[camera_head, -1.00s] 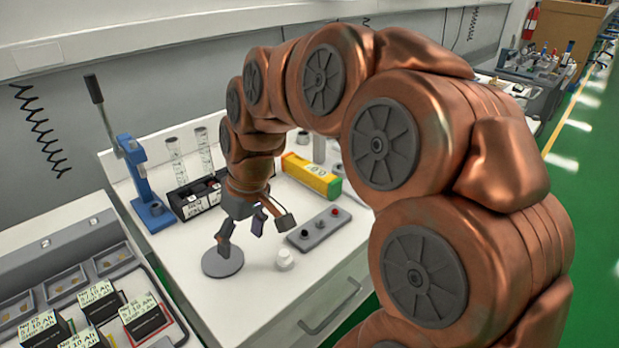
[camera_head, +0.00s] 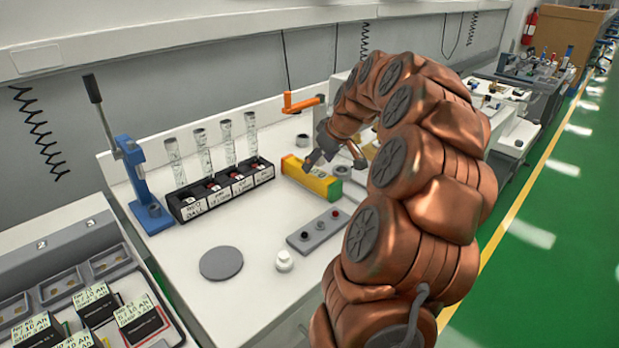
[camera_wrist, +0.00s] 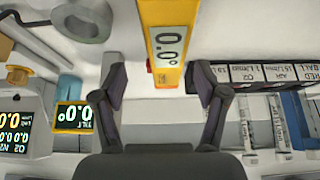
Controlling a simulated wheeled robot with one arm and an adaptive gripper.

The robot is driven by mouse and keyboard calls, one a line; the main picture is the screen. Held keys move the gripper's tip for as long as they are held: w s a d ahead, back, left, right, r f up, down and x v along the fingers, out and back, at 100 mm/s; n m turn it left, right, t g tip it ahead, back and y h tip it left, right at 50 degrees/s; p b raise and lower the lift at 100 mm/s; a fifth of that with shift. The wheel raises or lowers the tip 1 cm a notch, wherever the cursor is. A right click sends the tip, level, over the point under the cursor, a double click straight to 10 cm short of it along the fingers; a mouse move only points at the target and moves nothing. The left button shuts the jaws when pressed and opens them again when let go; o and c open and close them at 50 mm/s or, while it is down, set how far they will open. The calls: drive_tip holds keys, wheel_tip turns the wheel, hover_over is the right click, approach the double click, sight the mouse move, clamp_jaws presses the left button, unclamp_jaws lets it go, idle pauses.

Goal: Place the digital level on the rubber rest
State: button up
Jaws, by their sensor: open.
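The digital level (camera_head: 312,178) is a yellow bar with a green end and a display, lying on the white bench in the head view. In the wrist view the level (camera_wrist: 168,30) runs down from the top edge, its display reading 0.0. In the wrist view the fingers of my gripper (camera_wrist: 160,82) are spread, one each side of the level's line, and empty. The flat grey round disc, apparently the rubber rest (camera_head: 221,263), lies bare at the bench's front left.
A grey button box (camera_head: 319,230) and white knob (camera_head: 284,261) lie between level and disc. A blue lever press (camera_head: 148,190) and orange-handled crank (camera_head: 304,103) stand nearby.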

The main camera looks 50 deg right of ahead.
sight(313, 171)
drive_tip(key=shift+a+p+x, duration=0.2)
drive_tip(key=shift+x, duration=1.15)
drive_tip(key=shift+a+p+x, duration=0.2)
drive_tip(key=shift+a+x, duration=0.05)
drive_tip(key=shift+x, duration=1.1)
drive_tip(key=shift+s, duration=0.1)
drive_tip(key=shift+f+b, duration=0.25)
drive_tip(key=shift+b, duration=0.2)
drive_tip(key=shift+a+f, duration=0.15)
clamp_jaws()
